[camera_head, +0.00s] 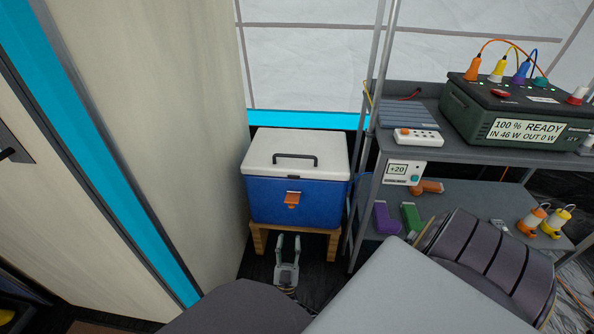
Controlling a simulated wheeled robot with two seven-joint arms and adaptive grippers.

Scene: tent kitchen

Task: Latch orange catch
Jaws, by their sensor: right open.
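The orange catch (292,199) hangs on the front face of a blue cooler (265,200), just under its white lid (296,151). The lid looks closed and has a dark handle on top. From here I cannot tell whether the catch is hooked. The cooler sits on a low wooden stand (259,236). My right gripper (287,242) is below and in front of the catch, apart from it, with its two fingers spread and nothing between them. My left gripper is not in view.
A grey shelf unit (360,185) stands close to the cooler's right side, with a power station (515,115) on top. Purple, green and orange items lie on its lower shelf. A beige panel (185,120) rises close on the left. Dark floor shows around the stand.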

